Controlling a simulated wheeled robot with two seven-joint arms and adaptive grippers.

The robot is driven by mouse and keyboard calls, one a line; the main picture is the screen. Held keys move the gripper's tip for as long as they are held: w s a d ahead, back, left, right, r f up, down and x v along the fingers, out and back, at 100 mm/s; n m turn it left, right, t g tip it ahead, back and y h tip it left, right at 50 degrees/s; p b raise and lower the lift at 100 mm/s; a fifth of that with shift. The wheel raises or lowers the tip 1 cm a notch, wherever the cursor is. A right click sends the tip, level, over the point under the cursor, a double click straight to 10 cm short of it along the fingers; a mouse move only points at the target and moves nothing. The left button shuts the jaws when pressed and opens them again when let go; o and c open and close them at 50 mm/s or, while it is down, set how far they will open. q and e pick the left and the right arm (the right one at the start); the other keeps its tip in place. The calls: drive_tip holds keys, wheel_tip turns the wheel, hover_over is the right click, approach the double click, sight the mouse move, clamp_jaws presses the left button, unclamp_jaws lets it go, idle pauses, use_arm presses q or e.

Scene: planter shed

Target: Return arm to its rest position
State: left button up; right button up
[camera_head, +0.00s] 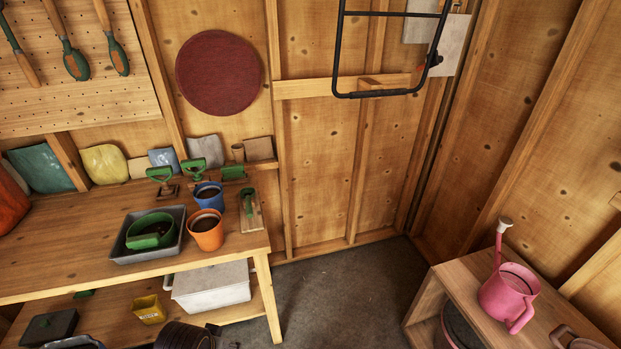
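Neither of my grippers shows clearly in the head view, and no arm can be made out. On the wooden workbench (60,234) at left, a grey tray (122,259) holds a green pot (150,231). An orange pot (206,233) with dark filling stands right of the tray. A blue pot (209,195) stands just behind it. Hand tools with green handles (160,174) stand at the back of the bench, and a small green-handled tool (249,207) lies at its right end.
A white box (211,286) and a yellow container (149,309) sit on the lower shelf. A dark ribbed object (180,336) is cut off below. A pink watering can (509,292) stands on a wooden stand (453,275) at right. Bare floor (335,292) lies between.

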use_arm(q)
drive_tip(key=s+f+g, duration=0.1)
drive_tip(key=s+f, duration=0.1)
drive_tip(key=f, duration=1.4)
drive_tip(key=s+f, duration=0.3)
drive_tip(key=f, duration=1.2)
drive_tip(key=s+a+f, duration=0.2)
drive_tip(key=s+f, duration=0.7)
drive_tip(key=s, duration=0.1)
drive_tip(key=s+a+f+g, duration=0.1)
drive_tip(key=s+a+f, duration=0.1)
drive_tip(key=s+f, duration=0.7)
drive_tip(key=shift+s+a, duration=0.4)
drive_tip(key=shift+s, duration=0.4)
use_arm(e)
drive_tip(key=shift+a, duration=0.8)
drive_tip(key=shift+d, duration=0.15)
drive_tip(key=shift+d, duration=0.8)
